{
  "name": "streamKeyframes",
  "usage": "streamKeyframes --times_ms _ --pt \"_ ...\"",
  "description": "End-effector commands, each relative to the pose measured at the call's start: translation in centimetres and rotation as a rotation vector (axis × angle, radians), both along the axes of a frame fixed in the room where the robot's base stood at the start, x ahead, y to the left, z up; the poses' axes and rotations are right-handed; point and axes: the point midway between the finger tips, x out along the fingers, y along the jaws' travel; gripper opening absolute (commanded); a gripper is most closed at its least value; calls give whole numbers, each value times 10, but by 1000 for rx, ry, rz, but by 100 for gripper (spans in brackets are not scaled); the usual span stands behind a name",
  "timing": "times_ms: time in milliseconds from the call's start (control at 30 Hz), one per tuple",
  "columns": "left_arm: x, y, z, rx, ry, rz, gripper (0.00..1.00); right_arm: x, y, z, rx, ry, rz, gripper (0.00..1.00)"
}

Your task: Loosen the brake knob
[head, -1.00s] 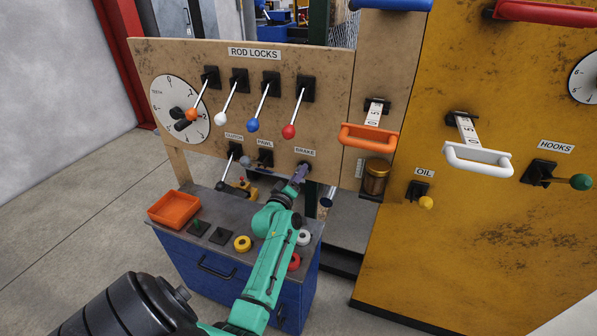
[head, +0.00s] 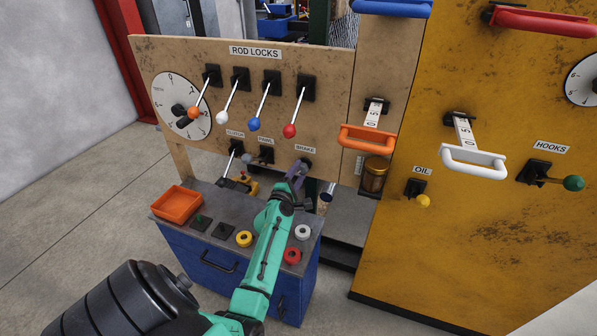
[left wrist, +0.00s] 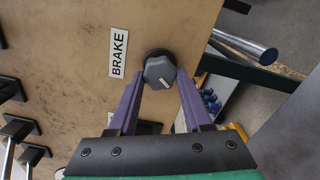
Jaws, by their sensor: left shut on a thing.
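The brake knob (left wrist: 160,73) is a grey, faceted knob with a pale mark on its face, on a dark round base in the wooden panel. The BRAKE label (left wrist: 118,52) is beside it in the left wrist view. My left gripper (left wrist: 160,76) has its two purple fingers shut on the knob, one on each side. In the head view my left gripper (head: 298,173) is at the panel just below the BRAKE label (head: 305,150) and hides most of the knob. My right gripper is not in view.
The clutch lever (head: 231,165) and pawl lever (head: 262,156) are left of my gripper. Rod lock levers hang above. A blue cabinet (head: 222,268) below carries an orange tray (head: 178,204) and several coloured rings. A brass canister (head: 374,176) stands to the right.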

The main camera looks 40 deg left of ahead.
Motion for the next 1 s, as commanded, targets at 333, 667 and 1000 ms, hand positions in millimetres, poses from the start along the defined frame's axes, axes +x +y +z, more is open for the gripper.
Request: streamKeyframes --times_ms 333,667,1000 --pt "0 -1 -1 -313 -107 -1 0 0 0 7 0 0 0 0" --pt "1 -2 -2 -610 -210 -1 0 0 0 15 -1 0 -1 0" --pt "1 -3 -2 -879 -305 0 0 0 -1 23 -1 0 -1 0"
